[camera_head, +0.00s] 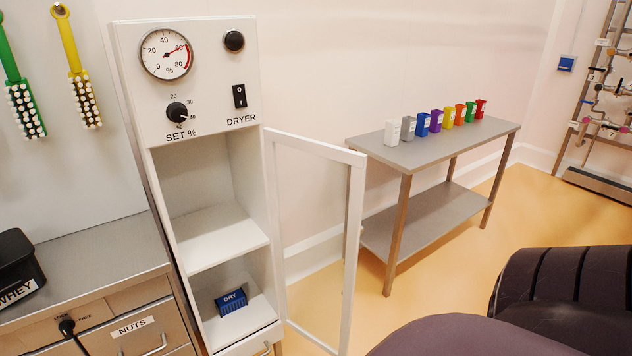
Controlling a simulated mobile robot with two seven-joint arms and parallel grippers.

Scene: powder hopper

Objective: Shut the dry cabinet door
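The dry cabinet (132,103) is a tall white unit at the left centre, with its front open. Its door (356,213) is a white frame around a clear pane. The door stands wide open, attached along the cabinet's right edge, with its free edge out to the right. Inside are a shelf (217,240) and a blue box marked DRY (231,302) on the lower level. Neither of my grippers shows. Dark rounded shapes at the bottom right look like parts of my own body.
A metal table (426,150) with a row of several coloured containers stands behind and right of the door. A steel counter with drawers (140,330) and a black bin (17,262) are at the left. A rack (602,95) stands far right. Orange floor (530,210) is open between.

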